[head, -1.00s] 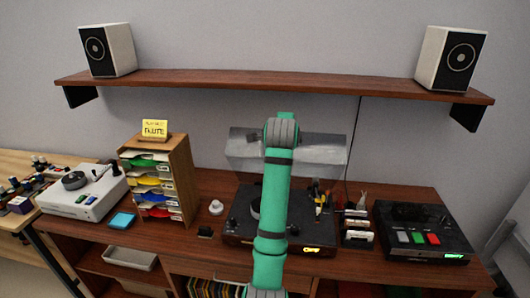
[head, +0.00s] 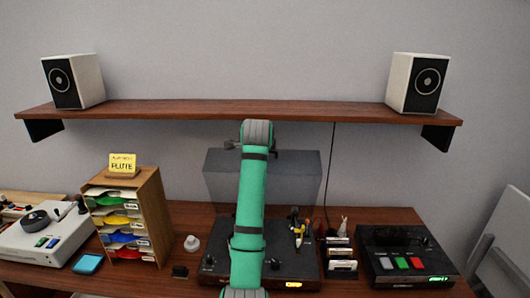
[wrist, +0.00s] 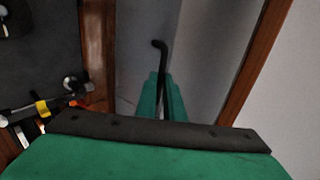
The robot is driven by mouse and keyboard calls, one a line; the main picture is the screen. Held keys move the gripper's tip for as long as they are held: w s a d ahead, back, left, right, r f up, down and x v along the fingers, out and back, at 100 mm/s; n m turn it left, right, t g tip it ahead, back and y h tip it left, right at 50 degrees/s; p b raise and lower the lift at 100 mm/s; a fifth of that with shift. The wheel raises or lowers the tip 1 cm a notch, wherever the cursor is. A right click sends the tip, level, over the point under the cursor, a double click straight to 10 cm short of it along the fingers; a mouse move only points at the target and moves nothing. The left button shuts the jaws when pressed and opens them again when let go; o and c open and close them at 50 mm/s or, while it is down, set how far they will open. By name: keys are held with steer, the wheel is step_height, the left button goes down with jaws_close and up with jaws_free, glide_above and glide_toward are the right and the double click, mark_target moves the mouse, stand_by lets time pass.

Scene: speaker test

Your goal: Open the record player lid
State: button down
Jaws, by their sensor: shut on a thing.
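The record player (head: 290,262) is a dark box in the middle of the wooden desk, partly hidden behind my green arm. Its smoky see-through lid (head: 300,180) stands raised at the back, close to upright, against the grey wall. In the head view my arm crosses the lid and hides my gripper. The rest of the grip is hidden by the gripper body.
A paper rack (head: 155,205) and white knob stand left of the player. Small holders and a dark button device (head: 400,257) stand to its right.

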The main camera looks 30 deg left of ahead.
steer(key=shift+w+d+r, duration=0.1)
steer(key=shift+d+r, duration=0.2)
steer(key=shift+r, duration=0.15)
steer(key=c, duration=1.9)
jaws_free()
steer(key=shift+s+a, duration=0.25)
steer(key=shift+o, duration=0.2)
steer(key=shift+a+f, duration=0.1)
steer(key=shift+f, duration=0.05)
steer(key=shift+s, duration=0.1)
steer(key=v, duration=1)
steer(key=shift+s+r, duration=0.2)
steer(key=shift+r, duration=0.05)
steer(key=shift+d, duration=0.3)
